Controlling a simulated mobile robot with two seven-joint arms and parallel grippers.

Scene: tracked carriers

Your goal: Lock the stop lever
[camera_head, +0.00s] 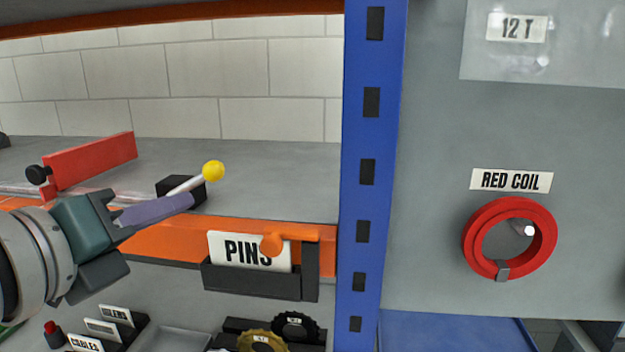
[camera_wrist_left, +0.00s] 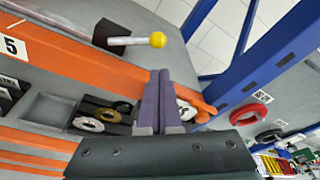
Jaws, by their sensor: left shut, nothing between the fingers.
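The lever (camera_head: 187,186) has a pale rod, a yellow ball (camera_head: 213,170) and a black base block (camera_head: 174,190). It stands on the grey shelf near the orange front beam, its rod tilted up to the right. My left gripper (camera_head: 191,201) is shut and empty, its purple fingers just in front of the lever in the head view. In the left wrist view the fingertips (camera_wrist_left: 159,76) point towards the yellow ball (camera_wrist_left: 157,40), with a visible gap. My right gripper is not in view.
A red plate (camera_head: 92,160) with a black knob stands on the shelf at left. A black holder with a PINS card (camera_head: 228,252) and an orange peg (camera_head: 272,245) hangs at the beam. A blue post (camera_head: 371,140) rises at right; a red coil (camera_head: 478,262) hangs beyond.

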